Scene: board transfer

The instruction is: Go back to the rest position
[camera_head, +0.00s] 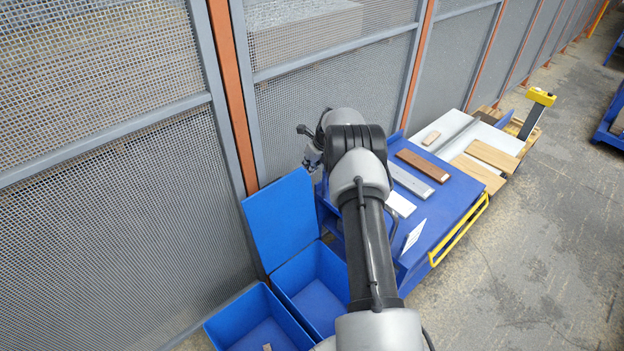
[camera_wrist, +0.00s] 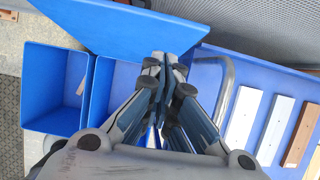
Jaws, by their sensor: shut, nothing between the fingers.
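My gripper (camera_wrist: 165,62) is shut and empty. In the wrist view its fingers point toward a blue panel, above the blue bins and the edge of the blue table. In the head view my gripper (camera_head: 311,150) is at the far end of my arm, close to the mesh fence and partly hidden by my wrist. On the blue table (camera_head: 447,208) lie a brown board (camera_head: 423,165), a grey board (camera_head: 410,180) and a white board (camera_head: 400,204), apart from my gripper. My arm hides part of the table and of the bins.
Two open blue bins (camera_head: 226,328) (camera_head: 318,262) stand at the front, with a blue panel (camera_head: 280,220) upright behind. A small piece (camera_wrist: 82,86) lies in the left bin. The mesh fence (camera_head: 110,190) runs close behind. Open floor (camera_head: 530,280) lies right.

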